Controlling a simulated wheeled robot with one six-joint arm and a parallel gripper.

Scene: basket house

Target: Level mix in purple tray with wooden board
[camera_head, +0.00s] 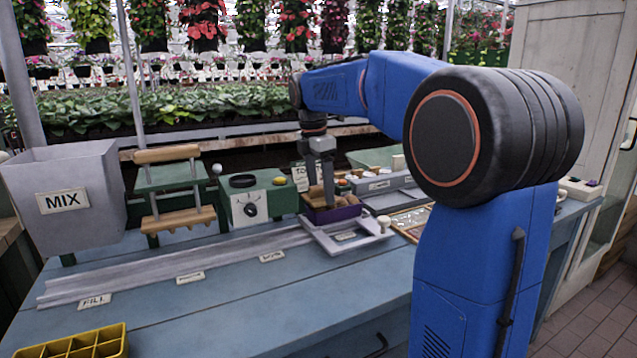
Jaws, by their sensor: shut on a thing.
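The purple tray (333,214) sits on a pale metal plate (347,238) at the far side of the blue bench. My gripper (322,190) points down over it, shut on a brown wooden piece (316,193) that looks like the wooden board. The board is at the tray's top, inside or just above its rim; I cannot tell which. The mix inside the tray is mostly hidden by the board, the gripper and the low angle. The grey MIX bin (68,195) stands at the far left of the bench.
A grey rail (180,265) runs along the bench from the FILL label (95,300) towards the plate. A green box with a dial (257,197) stands left of the tray, beside a green and wooden rack (168,180). A yellow compartment tray (75,345) lies at front left.

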